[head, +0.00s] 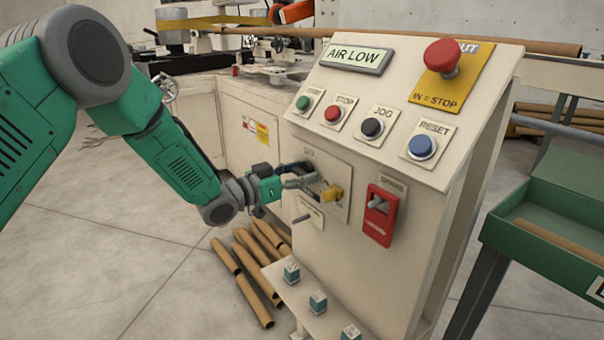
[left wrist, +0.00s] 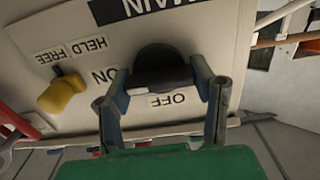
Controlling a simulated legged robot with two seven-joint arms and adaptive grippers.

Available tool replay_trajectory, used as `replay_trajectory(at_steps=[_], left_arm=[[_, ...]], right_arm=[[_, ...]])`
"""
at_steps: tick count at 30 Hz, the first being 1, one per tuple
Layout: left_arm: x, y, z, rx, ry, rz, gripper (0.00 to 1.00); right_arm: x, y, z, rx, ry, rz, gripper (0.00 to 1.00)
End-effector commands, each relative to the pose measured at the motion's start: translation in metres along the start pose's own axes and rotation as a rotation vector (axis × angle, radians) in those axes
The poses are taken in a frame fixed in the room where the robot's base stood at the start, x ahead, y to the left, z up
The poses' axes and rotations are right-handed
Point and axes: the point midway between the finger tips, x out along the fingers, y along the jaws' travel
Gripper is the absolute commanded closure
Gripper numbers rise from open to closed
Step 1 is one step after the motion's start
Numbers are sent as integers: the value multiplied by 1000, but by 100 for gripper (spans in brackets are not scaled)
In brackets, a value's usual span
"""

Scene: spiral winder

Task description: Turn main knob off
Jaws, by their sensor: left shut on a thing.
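The black main knob (left wrist: 162,68) sits on the panel plate (left wrist: 60,95) under the MAIN label in the left wrist view, where the lettering is upside down. The ON label (left wrist: 103,75) is to its left and the OFF label (left wrist: 172,99) just below it. My left gripper (left wrist: 163,84) is shut on the knob, one finger at each side. In the head view my left gripper (head: 308,177) reaches the cabinet front from the left and mostly hides the knob. My right gripper is not in view.
A yellow knob (head: 333,193) sits close beside the gripper, marked HELD and FREE in the left wrist view. A red switch (head: 380,214) is to its right. Push buttons, a red mushroom stop (head: 442,57) and an AIR LOW sign (head: 356,56) are above. Cardboard tubes (head: 243,277) lie below.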

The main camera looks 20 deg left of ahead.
Motion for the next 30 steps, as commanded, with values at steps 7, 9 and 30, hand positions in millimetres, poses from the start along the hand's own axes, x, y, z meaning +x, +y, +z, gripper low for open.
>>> replay_trajectory(at_steps=[7,9,30], left_arm=[[-2,0,3,-77,-10,-1,78],[-2,0,3,-119,-11,-1,78],[-2,-1,6,-755,-13,-5,78]], right_arm=[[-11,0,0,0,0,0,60],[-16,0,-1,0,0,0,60],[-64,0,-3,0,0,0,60]])
